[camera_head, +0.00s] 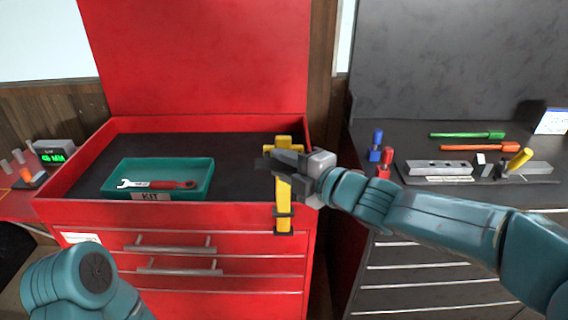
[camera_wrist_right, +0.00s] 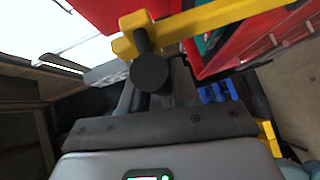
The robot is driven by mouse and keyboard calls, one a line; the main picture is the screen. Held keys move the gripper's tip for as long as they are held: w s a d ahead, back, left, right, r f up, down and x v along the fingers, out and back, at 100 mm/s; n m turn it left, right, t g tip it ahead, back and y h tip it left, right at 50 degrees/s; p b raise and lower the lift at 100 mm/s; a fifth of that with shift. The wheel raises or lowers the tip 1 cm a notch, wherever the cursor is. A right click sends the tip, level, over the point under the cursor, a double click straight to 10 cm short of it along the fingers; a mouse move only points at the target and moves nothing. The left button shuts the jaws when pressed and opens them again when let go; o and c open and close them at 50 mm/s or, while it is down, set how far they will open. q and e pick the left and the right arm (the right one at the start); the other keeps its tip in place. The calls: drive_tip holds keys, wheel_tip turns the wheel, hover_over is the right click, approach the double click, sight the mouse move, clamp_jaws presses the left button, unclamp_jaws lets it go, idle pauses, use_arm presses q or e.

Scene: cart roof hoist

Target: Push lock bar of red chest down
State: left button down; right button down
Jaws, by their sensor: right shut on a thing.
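The red chest (camera_head: 190,218) stands at the left in the head view, its lid (camera_head: 195,55) raised. Its yellow lock bar (camera_head: 284,195) stands upright at the front right corner, with a crosspiece at the top above the rim. Its lower end runs through dark brackets on the front. My right gripper (camera_head: 284,160) comes in from the right and is shut on the bar's upper part, covering some of it. In the right wrist view the yellow bar (camera_wrist_right: 215,17) crosses the top, with a dark round knob beside it. My left gripper is out of view; only an arm link shows.
A teal kit tray (camera_head: 205,178) with a red-handled wrench (camera_head: 165,184) lies inside the chest. At right, a dark bench (camera_head: 400,140) holds blue and red pegs, green and orange tools and a metal block. A small green display (camera_head: 52,156) stands at left.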

wheel_tip(320, 180, down, 22)
drive_tip(key=b, duration=1.9)
drive_tip(key=shift+b, duration=0.3)
drive_tip(key=shift+s, duration=0.1)
drive_tip(key=c, duration=1)
unclamp_jaws()
drive_tip(key=shift+o, duration=0.3)
drive_tip(key=shift+d, duration=0.1)
drive_tip(key=shift+r, duration=0.1)
